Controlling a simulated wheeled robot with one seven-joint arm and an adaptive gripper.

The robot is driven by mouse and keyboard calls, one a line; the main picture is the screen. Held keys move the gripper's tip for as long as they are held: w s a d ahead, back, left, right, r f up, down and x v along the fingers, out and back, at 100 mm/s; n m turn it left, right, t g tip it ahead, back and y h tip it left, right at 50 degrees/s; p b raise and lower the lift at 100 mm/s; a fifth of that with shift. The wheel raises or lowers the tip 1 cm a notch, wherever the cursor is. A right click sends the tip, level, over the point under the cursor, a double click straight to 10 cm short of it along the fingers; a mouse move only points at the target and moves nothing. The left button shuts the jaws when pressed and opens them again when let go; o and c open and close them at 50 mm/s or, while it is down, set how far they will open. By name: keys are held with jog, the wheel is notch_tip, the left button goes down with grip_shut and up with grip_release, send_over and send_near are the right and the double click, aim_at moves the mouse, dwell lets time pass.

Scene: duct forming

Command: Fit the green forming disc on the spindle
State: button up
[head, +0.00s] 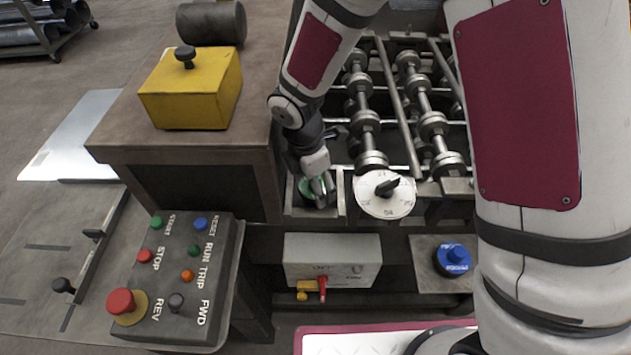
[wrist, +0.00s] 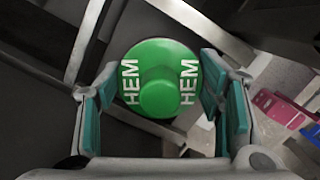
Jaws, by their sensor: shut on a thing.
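The green forming disc (wrist: 152,52) has a raised round hub and white "HEM" lettering on both sides. In the wrist view it lies between the teal pads of my gripper (wrist: 158,88), which is shut on it. In the head view my gripper (head: 318,188) points down into a small open metal bay left of the white dial, and only a green sliver of the disc (head: 305,187) shows. I cannot make out the spindle; the disc and gripper cover the bay's inside. I cannot tell whether the disc touches it.
The white dial (head: 385,194) with a black pointer stands close right of my gripper. Roller shafts (head: 365,120) lie behind. A grey switch box (head: 332,260) with a red lever is below. A blue disc (head: 453,258) sits lower right. A yellow block (head: 192,88) stands on the left table.

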jog(key=shift+f, duration=0.25)
dwell(0.4)
jog(key=shift+o, duration=0.5)
jog(key=shift+s+f+b, duration=0.15)
jog(key=shift+f+b, duration=0.25)
jog(key=shift+f, duration=0.1)
jog(key=shift+o, duration=0.5)
jog(key=o, duration=2)
jog(key=shift+w+f, duration=0.1)
jog(key=shift+w, duration=0.15)
jog(key=shift+o, duration=0.2)
jog(key=shift+o, duration=0.6)
jog(key=shift+s, duration=0.1)
jog(key=shift+r, duration=0.3)
